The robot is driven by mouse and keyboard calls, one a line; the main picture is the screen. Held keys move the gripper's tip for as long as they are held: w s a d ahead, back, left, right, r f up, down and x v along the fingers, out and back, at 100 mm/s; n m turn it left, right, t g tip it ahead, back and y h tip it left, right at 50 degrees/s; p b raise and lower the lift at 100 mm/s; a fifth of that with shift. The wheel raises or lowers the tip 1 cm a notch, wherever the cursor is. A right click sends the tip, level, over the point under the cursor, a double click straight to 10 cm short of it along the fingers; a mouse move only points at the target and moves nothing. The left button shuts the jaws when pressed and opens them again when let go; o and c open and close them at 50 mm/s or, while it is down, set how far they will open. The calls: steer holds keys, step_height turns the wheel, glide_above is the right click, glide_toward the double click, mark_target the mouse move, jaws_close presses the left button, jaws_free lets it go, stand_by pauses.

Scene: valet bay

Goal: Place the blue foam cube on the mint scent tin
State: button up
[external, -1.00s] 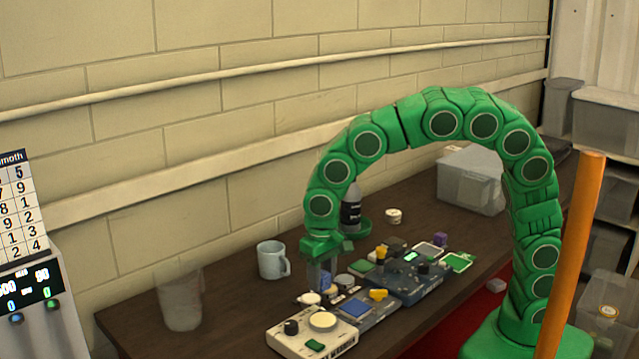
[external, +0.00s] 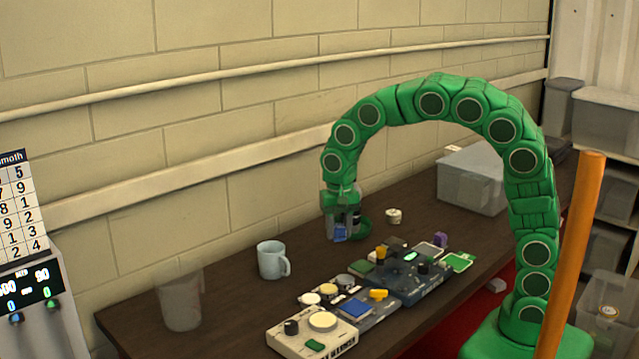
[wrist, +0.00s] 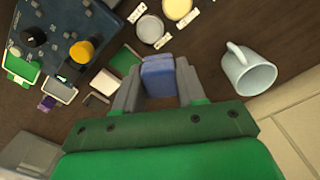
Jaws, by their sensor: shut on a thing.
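My gripper (external: 341,226) is shut on the blue foam cube (external: 340,233), which sits between the fingertips above the table. In the wrist view the cube (wrist: 158,78) is between my grey fingers. A row of small round tins stands on the table, nearer the front than my gripper: a white tin (external: 311,299), a cream tin (external: 328,289) and a grey tin (external: 345,281). The wrist view shows the grey tin (wrist: 150,29) and the cream tin (wrist: 177,8) beside small white labels. The labels are too small to read, so I cannot tell which tin is mint.
A pale blue mug (external: 270,260) and a clear cup (external: 180,300) stand left. Several devices with knobs, including a blue-grey panel (external: 412,283), fill the middle front. A clear bin (external: 470,185) is farther back.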

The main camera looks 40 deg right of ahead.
steer(key=d+r+m, duration=0.2)
steer(key=d+m, duration=1)
steer(key=d, duration=2.6)
glide_above(394, 213)
step_height(394, 213, down, 9)
steer(key=shift+w+d+f, duration=0.1)
steer(key=shift+w+f, duration=0.05)
steer(key=shift+f, duration=1.7)
steer(key=shift+f, duration=0.1)
steer(key=o, duration=1)
